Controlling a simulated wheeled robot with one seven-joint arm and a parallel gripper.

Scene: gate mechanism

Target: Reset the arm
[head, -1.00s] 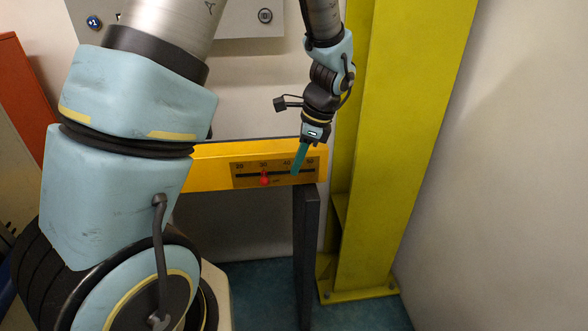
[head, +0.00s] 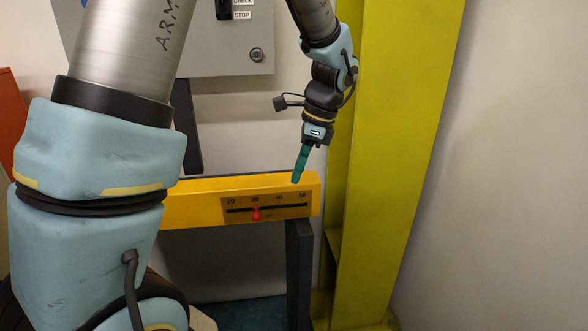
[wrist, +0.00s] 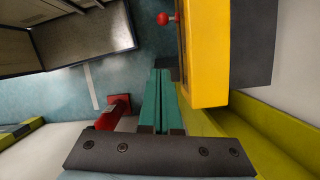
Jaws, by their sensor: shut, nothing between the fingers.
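My gripper (head: 297,180) points down with its teal fingers together and nothing between them. In the head view it is in front of the right end of the yellow beam (head: 190,207), above its scale plate (head: 268,207); I cannot tell whether it touches. In the wrist view the shut fingers (wrist: 161,75) lie just left of the yellow beam (wrist: 207,55). A red knob (head: 256,213) sits on the scale slot near the 30 mark. The red knob also shows in the wrist view (wrist: 164,19).
A yellow column (head: 390,150) stands close on the right of my gripper. A dark post (head: 299,270) stands under the beam's right end. A grey control box (head: 225,50) hangs on the wall behind. A red object (wrist: 114,113) shows below left in the wrist view.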

